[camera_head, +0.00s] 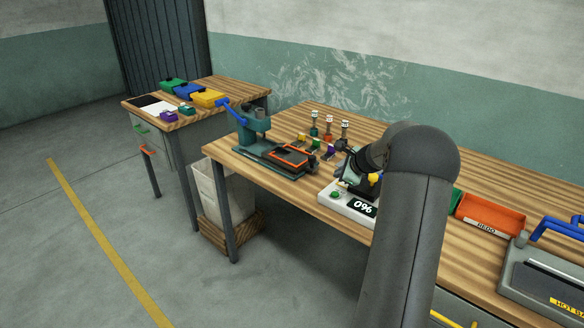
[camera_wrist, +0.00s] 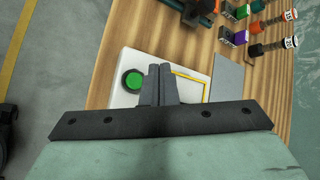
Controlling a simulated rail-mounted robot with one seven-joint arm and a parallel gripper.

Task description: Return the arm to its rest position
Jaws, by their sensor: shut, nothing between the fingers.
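My gripper (camera_wrist: 157,72) is shut and empty in the wrist view. Its dark fingers are together above a white device (camera_wrist: 120,67) with a round green button (camera_wrist: 134,80) just left of the fingertips. Whether the fingers touch the device cannot be told.
A green press (camera_head: 252,130) stands on the bench left of my gripper. Several small bottles (camera_head: 329,128) and coloured blocks stand behind it. An orange REDO tray (camera_head: 490,214) and a grey machine (camera_head: 545,275) marked HOT lie right of my arm. A bin (camera_head: 228,190) stands below.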

